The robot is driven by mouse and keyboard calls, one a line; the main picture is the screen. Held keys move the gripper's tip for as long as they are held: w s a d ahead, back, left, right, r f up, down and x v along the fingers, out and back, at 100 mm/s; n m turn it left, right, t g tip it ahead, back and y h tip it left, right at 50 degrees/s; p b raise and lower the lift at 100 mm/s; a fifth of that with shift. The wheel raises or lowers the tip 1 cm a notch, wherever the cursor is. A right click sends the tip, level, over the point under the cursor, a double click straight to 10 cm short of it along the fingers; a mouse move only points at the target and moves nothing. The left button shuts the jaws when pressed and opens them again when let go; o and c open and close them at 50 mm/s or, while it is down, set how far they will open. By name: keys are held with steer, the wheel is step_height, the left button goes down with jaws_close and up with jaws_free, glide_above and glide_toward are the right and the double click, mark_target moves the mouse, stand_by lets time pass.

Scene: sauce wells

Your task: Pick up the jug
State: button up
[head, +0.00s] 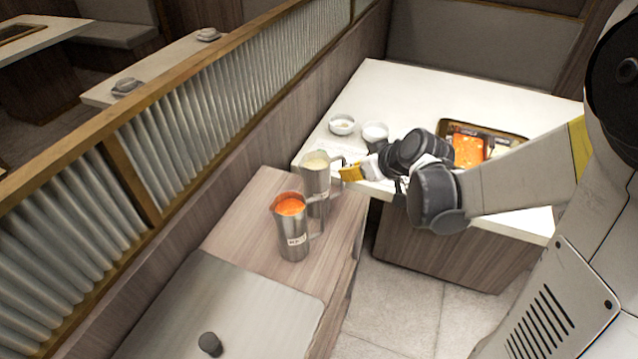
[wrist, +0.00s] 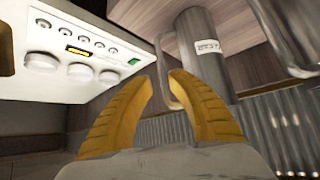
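Two metal jugs stand upright on the low wooden counter. The front jug (head: 293,238) holds orange sauce and has a white label. The rear jug (head: 315,183) holds a cream-coloured content, and its handle points toward my gripper. My gripper (head: 350,172) has yellow fingers and is just right of the rear jug, beside its handle. In the wrist view my gripper (wrist: 160,80) is open and empty. A labelled jug (wrist: 205,55) is beyond the right finger there, and its handle (wrist: 164,70) shows by the right fingertip. Whether they touch is not clear.
A white table (head: 380,90) behind carries two small bowls (head: 342,124) and a dark tray (head: 513,137) of food. A ribbed partition (head: 190,130) runs along the left. The wrist view shows a white panel with round knobs (wrist: 80,71).

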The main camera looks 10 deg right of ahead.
mark_target(341, 190)
steer(key=b+x, duration=0.2)
steer(key=x, duration=0.2)
steer(key=shift+w+a+f, duration=0.2)
steer(key=shift+f, duration=0.1)
steer(key=shift+r, duration=0.1)
steer(key=shift+s, duration=0.1)
jaws_close()
